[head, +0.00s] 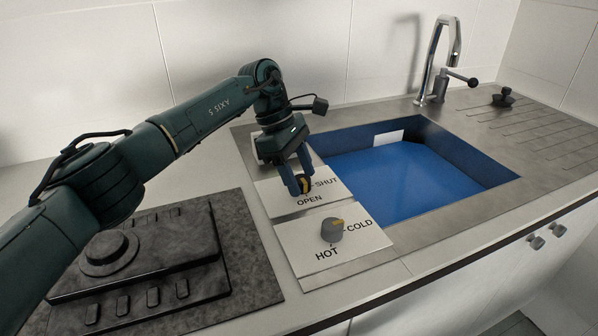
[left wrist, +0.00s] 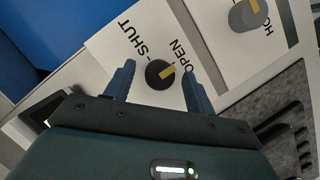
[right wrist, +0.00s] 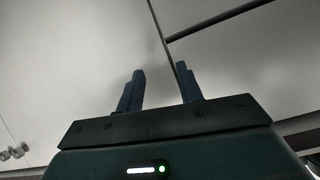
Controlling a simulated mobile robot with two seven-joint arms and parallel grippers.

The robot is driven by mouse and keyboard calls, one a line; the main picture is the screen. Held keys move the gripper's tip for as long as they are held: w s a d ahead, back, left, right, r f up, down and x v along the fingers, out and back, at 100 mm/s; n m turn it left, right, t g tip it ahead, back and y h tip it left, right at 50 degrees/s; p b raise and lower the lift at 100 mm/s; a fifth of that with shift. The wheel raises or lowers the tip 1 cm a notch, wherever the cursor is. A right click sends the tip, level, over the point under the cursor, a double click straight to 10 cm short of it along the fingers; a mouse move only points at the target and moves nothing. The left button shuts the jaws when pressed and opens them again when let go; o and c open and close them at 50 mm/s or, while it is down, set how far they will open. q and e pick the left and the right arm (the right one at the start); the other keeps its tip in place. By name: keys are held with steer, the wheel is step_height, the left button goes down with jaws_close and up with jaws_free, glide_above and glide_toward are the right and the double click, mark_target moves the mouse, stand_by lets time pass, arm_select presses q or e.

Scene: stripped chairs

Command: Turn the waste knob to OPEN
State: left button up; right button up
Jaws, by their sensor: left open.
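The waste knob (head: 307,186) is a dark round knob with a yellow pointer on a white plate marked SHUT and OPEN. In the left wrist view the knob (left wrist: 155,75) shows between my left gripper's two blue fingers, with a gap on each side. Its pointer is turned towards the word OPEN. My left gripper (head: 295,179) is open, pointing down over the plate, and its fingers partly hide the knob in the head view. My right gripper (right wrist: 160,69) shows only in its own wrist view; its fingers are apart with nothing between them.
A grey HOT/COLD knob (head: 332,230) stands close in front on its own plate. The blue sink basin (head: 410,175) is to the right, with a tap (head: 437,60) behind it. A dark hob-like panel (head: 150,265) lies at the left. A black plug (head: 503,97) sits on the drainer.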

arm_select(q)
steer(key=shift+r, duration=0.1)
steer(key=p+v, duration=0.1)
steer(key=v, duration=1.2)
steer(key=shift+s, duration=0.1)
